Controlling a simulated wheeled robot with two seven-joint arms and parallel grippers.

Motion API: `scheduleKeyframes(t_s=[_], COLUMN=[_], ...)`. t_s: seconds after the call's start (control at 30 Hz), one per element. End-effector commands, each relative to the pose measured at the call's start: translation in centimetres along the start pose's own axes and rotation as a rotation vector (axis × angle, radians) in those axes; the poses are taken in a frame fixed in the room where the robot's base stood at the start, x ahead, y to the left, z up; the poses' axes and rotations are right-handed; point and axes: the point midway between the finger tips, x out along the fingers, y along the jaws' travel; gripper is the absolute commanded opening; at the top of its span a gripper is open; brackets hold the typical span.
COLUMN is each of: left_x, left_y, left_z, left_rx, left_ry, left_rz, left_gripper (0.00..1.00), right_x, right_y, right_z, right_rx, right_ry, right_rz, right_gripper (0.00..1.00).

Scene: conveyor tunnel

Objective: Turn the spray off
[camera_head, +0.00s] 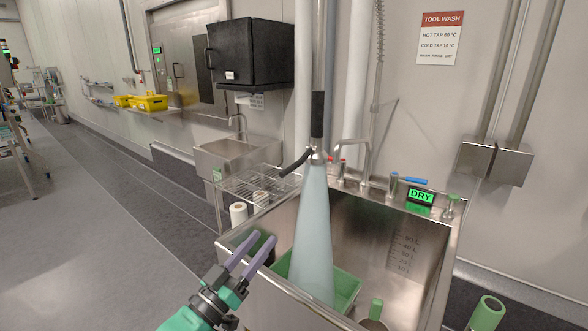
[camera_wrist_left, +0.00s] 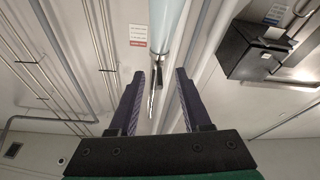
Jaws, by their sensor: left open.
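The spray head (camera_head: 318,155) hangs upright over the sink under a black-sleeved pipe (camera_head: 317,115). A dark lever (camera_head: 294,164) sticks out from its left side, angled down. A pale blue spray cone (camera_head: 313,240) runs from it into the steel sink (camera_head: 405,250). My left gripper (camera_head: 265,237) is open and empty, its purple fingers pointing up and right, below the lever and left of the spray in the picture. The left wrist view shows the spray (camera_wrist_left: 165,28) and spray head (camera_wrist_left: 158,70) beyond and between the open fingers (camera_wrist_left: 160,76). My right gripper is out of view.
A green tray (camera_head: 345,288) lies in the sink, partly behind the spray. Taps (camera_head: 363,160) and a "DRY" display (camera_head: 421,196) stand along the back rim. Open floor (camera_head: 110,240) lies further left.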

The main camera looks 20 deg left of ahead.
Motion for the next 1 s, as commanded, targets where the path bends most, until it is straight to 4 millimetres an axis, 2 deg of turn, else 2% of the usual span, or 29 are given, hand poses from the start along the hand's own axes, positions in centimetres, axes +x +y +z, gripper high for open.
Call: scheduleKeyframes(t_s=[0.03, 0.1, 0.13, 0.27, 0.33, 0.6, 0.73, 0.87, 1.0], left_x=[1.3, 1.7, 1.8, 2.7, 4.0, 11.2, 14.2, 15.8, 16.1], left_y=[0.6, 0.7, 0.7, 0.5, 0.6, 0.8, 0.8, 0.8, 0.8], left_z=[-4.4, -6.4, -6.8, -6.8, -7.0, -7.6, -7.7, -7.5, -7.4], left_rx=[0.007, 0.012, 0.013, 0.012, 0.011, 0.01, 0.012, 0.011, 0.012], left_ry=[0.035, 0.068, 0.075, 0.083, 0.084, 0.082, 0.08, 0.079, 0.077], left_rz=[0.008, 0.015, 0.016, 0.015, 0.016, 0.017, 0.017, 0.016, 0.017], left_gripper=[0.48, 0.48, 0.48, 0.48, 0.48, 0.48, 0.48, 0.48, 0.48], right_x=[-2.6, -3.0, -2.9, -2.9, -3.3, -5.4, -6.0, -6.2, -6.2], right_y=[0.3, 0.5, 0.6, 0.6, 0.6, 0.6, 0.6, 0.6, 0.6], right_z=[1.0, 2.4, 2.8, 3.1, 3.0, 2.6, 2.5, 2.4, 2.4], right_rx=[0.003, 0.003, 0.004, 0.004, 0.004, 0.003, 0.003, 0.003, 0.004], right_ry=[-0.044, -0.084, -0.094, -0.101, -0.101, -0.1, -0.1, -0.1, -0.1], right_rz=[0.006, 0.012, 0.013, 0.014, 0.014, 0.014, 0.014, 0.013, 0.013], right_gripper=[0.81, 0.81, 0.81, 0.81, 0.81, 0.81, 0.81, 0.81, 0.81])
